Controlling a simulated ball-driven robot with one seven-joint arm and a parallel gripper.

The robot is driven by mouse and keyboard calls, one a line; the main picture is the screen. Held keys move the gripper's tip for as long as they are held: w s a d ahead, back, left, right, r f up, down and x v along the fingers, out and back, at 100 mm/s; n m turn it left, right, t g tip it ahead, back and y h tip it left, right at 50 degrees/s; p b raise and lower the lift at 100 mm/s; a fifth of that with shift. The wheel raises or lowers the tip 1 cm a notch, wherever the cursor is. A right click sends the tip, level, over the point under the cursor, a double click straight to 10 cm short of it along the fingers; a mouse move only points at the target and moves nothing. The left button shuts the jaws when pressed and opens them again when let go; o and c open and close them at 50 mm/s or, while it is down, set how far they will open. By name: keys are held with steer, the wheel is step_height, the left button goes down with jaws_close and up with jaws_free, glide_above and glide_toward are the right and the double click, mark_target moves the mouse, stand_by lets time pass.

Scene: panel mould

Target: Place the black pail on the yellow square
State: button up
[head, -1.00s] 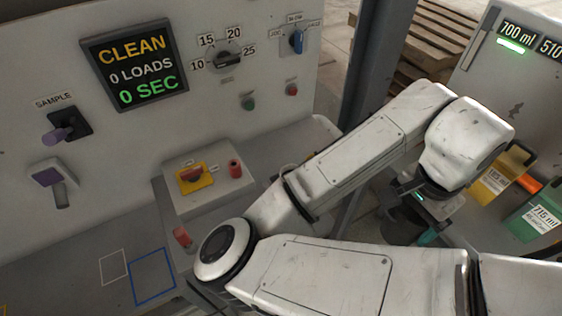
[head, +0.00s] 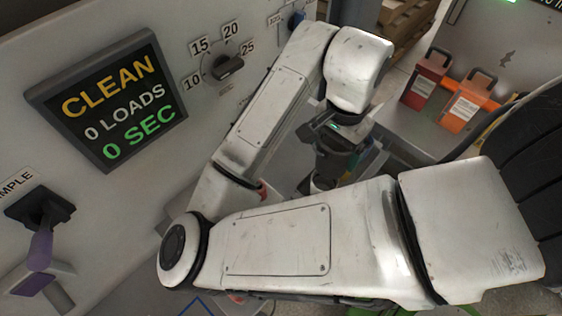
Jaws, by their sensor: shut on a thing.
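My gripper (head: 338,138) is right of the picture's middle, below the white wrist of my arm. It is shut on the black pail (head: 330,165), which hangs under it and shows only as a dark shape. My forearm and the gripper hide much of the pail, so its base and exact tilt cannot be told. The yellow square is not in view.
A panel with a screen (head: 110,105) reading CLEAN, 0 LOADS, 0 SEC, a numbered dial (head: 224,67) and a purple lever (head: 40,245) stands at left. A red container (head: 424,82) and an orange one (head: 467,108) stand on a grey surface at right.

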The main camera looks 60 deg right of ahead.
steer(key=shift+w+d+f, duration=0.3)
steer(key=shift+w+f, duration=1.45)
steer(key=shift+f, duration=0.2)
steer(key=shift+w+d+f, duration=0.25)
steer(key=shift+w+f, duration=1.55)
steer(key=shift+f, duration=0.1)
steer(key=shift+w+d+f, duration=0.3)
steer(key=shift+w+f, duration=1.45)
steer(key=shift+f, duration=0.2)
steer(key=shift+f+b, duration=0.2)
steer(key=shift+b, duration=0.1)
steer(key=o, duration=0.8)
steer(key=shift+r, duration=0.1)
steer(key=shift+r, duration=0.1)
